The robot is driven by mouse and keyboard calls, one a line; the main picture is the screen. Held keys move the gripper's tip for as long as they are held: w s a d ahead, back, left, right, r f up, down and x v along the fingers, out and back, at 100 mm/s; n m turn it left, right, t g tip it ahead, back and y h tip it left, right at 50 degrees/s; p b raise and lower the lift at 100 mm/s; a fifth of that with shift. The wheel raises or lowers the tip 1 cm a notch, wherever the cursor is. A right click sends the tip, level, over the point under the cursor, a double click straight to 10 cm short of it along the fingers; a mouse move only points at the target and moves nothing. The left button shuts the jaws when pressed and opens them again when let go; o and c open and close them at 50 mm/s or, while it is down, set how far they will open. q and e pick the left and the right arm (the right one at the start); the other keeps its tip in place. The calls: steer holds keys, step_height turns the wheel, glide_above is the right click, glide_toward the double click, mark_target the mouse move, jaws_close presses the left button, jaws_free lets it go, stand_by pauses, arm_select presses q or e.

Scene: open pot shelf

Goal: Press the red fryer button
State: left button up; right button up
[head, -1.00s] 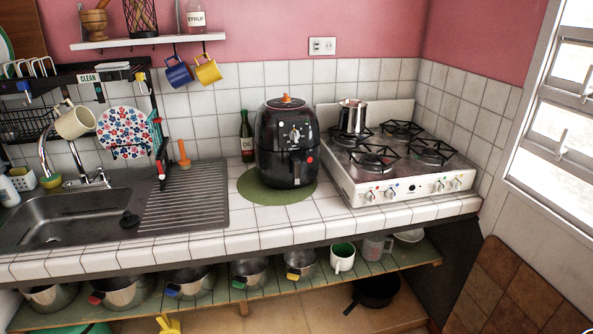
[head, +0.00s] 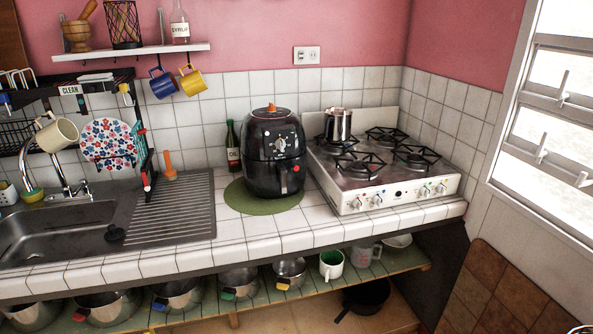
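The black air fryer (head: 273,155) stands upright on a round green mat (head: 236,198) on the white tiled counter, left of the stove. Its front faces me, with a silver dial (head: 282,147) and a drawer handle below. The red button (head: 297,169) is a small round spot on the lower right of its front, beside the handle. Neither of my grippers can be made out in the head view.
A dark bottle (head: 233,147) stands just left of the fryer. The gas stove (head: 400,194) with a metal pot (head: 338,126) is to its right. The counter front (head: 262,228) before the fryer is clear. Pots and cups sit on the open shelf (head: 330,286) below.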

jaws_close()
stand_by(1.4)
